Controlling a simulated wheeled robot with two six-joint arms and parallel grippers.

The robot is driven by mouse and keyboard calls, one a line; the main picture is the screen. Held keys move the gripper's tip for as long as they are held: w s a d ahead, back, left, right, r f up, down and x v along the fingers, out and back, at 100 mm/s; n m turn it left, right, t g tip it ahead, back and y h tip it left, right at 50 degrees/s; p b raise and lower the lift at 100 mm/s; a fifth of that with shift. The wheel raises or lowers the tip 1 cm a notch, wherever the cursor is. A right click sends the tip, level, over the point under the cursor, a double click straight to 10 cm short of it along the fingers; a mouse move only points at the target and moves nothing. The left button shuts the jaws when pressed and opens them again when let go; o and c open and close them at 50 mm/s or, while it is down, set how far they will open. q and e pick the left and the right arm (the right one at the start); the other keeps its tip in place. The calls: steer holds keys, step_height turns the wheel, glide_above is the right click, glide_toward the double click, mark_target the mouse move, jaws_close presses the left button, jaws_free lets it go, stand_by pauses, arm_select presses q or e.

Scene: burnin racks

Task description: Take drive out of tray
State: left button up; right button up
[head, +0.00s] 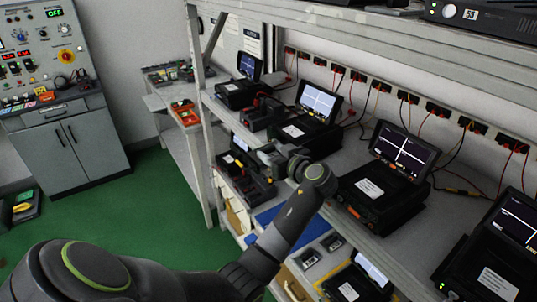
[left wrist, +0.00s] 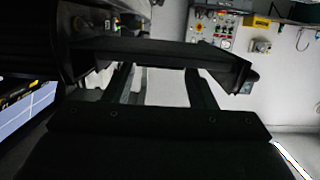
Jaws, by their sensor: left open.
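My left arm comes in from the lower left, and its left gripper (head: 268,156) is at the edge of the rack, beside a black unit (head: 258,190) on the lower shelf. In the left wrist view the two dark fingers of the left gripper (left wrist: 158,85) stand apart, with a pale gap between them. A dark bar (left wrist: 150,52) crosses just beyond them; I cannot tell whether they touch it. No drive or tray can be made out clearly; the gripper and arm hide part of that area. My right gripper is not in view.
Black testers with lit screens (head: 383,195) line the upper shelf (head: 350,160), with red sockets and cables behind. A blue mat (head: 283,214) lies below. A grey control cabinet (head: 72,150) stands at the left. The green floor (head: 130,205) between is clear.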

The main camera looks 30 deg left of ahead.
arm_select(q)
steer(key=shift+a, duration=0.1)
steer(key=shift+c, duration=1.2)
steer(key=c, duration=0.5)
jaws_close()
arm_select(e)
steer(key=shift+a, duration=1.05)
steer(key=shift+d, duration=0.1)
